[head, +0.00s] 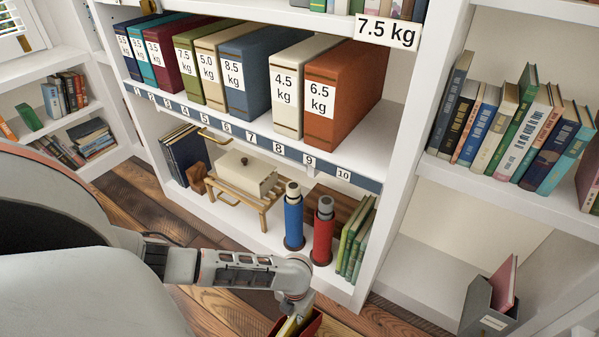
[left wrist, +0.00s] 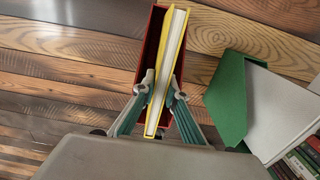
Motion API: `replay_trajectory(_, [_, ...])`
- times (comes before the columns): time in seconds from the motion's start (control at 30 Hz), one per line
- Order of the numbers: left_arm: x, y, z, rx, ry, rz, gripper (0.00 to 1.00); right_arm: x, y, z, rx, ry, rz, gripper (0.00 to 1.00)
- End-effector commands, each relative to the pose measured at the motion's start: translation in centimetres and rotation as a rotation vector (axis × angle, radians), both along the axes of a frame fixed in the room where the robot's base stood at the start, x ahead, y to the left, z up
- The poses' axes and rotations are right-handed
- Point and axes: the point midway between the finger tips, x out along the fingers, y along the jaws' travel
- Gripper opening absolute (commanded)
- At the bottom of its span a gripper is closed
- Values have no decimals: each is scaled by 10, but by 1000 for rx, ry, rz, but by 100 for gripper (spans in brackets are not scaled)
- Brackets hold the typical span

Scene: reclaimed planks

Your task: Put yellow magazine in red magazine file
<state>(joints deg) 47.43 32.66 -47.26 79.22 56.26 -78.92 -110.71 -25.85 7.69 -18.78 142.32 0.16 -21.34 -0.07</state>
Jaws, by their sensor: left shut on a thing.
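The yellow magazine (left wrist: 167,70) is between the two fingers of my left gripper (left wrist: 158,92) in the left wrist view, with its pale page edge facing the camera. The gripper is shut on it. The red magazine file (left wrist: 150,45) shows around and behind the magazine, with red walls on both sides of it. I cannot tell how deep the magazine sits in the file. In the head view, my left gripper (head: 293,308) is at the bottom edge, with slivers of the yellow magazine (head: 289,326) and red file (head: 313,324) beside it. My right gripper is in neither view.
A green and white object (left wrist: 228,100) stands right of the red file in the left wrist view. In the head view, a white bookcase holds binders, a blue bottle (head: 293,218) and a red bottle (head: 323,235). A grey file (head: 487,308) is at lower right.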

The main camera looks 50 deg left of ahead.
Motion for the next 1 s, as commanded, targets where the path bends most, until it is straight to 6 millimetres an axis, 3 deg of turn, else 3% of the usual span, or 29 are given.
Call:
replay_trajectory(0.1, [5, 0, 4, -1, -9, 1, 0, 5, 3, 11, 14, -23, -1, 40])
replay_trajectory(0.37, [4, 0, -1, -1, -6, 1, 0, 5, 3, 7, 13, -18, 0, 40])
replay_trajectory(0.4, [3, 0, -1, -1, -6, 1, 22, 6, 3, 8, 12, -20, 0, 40])
replay_trajectory(0.43, [3, 0, -1, -1, -6, 1, 29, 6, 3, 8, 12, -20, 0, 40])
replay_trajectory(0.8, [4, 0, 2, 0, -7, 1, 29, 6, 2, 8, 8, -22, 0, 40])
replay_trajectory(1.0, [9, 0, 30, -1, -19, -1, 29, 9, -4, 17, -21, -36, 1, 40])
